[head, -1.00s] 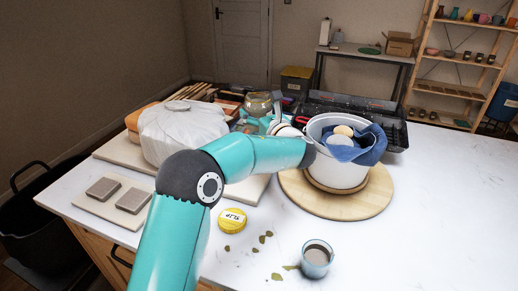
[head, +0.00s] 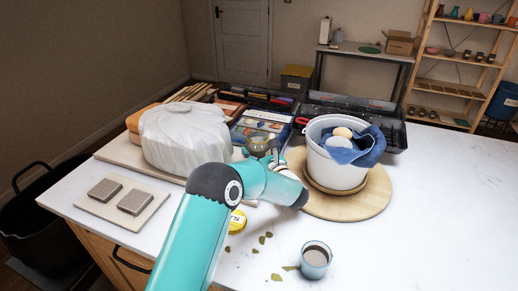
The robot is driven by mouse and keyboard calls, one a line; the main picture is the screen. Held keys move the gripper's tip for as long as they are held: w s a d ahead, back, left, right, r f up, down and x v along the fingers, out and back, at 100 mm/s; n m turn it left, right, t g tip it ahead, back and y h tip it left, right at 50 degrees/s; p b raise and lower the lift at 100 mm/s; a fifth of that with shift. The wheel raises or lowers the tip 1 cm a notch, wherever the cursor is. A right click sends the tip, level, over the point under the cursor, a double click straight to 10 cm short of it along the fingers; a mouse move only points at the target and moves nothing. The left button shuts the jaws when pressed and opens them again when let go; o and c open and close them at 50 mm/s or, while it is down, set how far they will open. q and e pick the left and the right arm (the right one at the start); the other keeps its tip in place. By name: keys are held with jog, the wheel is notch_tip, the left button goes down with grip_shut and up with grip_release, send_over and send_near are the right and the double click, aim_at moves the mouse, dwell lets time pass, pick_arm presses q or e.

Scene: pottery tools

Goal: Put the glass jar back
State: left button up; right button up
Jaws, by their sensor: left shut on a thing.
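The glass jar (head: 258,147) shows in the head view near the middle of the table, just behind my left arm. Only its upper part is visible; the arm covers the rest. My left gripper (head: 268,154) is shut on the jar and largely hidden behind its own wrist. I cannot tell whether the jar touches the surface below it. My right gripper is not in view.
A white bucket (head: 334,173) with a blue cloth stands on a round wooden board (head: 378,200) to the right. A plastic-covered lump (head: 183,137) is at left. A yellow lid (head: 237,222) is partly behind my arm. A cup (head: 315,261) stands in front. The right tabletop is clear.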

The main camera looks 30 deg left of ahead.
aim_at(263, 155)
pick_arm(q)
jog(key=o, duration=1.7)
jog(key=shift+s+d, duration=0.1)
jog(key=b+v, duration=0.2)
jog(key=v, duration=0.4)
jog(key=shift+d+f, duration=0.1)
jog(key=shift+d, duration=0.1)
jog(key=shift+s+d, duration=0.35)
jog(key=shift+d, duration=0.05)
